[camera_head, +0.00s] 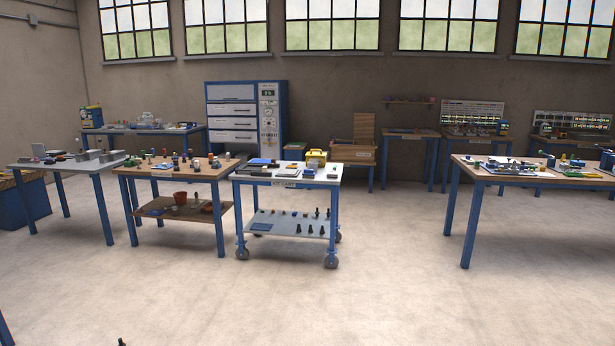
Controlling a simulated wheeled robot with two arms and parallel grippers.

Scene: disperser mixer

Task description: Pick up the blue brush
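I cannot make out a blue brush for certain; things on the tables are small and far off. A wooden table (140,172) at the left centre holds many small items, some of them dark or bluish. A white wheeled cart marked "KIT CART" (283,183) stands beside it, with a blue flat item (257,162) and other small things on top. A grey table (80,165) at the far left also carries small items.
A long table with blue legs (482,175) stands at the right, with many parts on it. A blue cabinet (246,116) and more workbenches line the back wall. The pale floor (390,270) in front is open. A small dark thing (121,342) shows at the bottom edge.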

